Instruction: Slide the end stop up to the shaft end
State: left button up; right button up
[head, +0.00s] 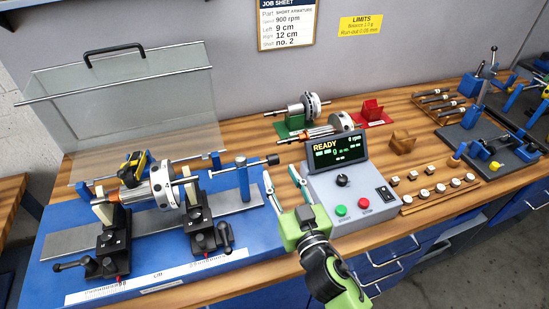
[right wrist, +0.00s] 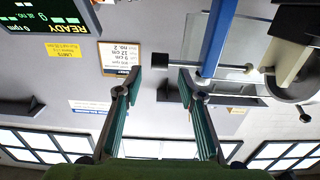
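The end stop is a blue post (head: 243,180) with a thin horizontal rod through its top and a black knob at the rod's right end (head: 272,160). It stands right of the rotor (head: 163,184), which lies on two black supports. The rod's left end points at the rotor's shaft; I cannot tell whether they touch. My right gripper (head: 281,175) is open and empty, just right of the post, fingers pointing up the picture. My left gripper is not in view.
A clear guard (head: 120,105) with a black handle stands behind the rotor. A control box (head: 352,192) reading READY is close right of my gripper. A black clamp lever (head: 226,237) sticks out in front.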

aim_at(275, 163)
jog(key=shift+p+x, duration=0.45)
jog(key=shift+x, duration=2.35)
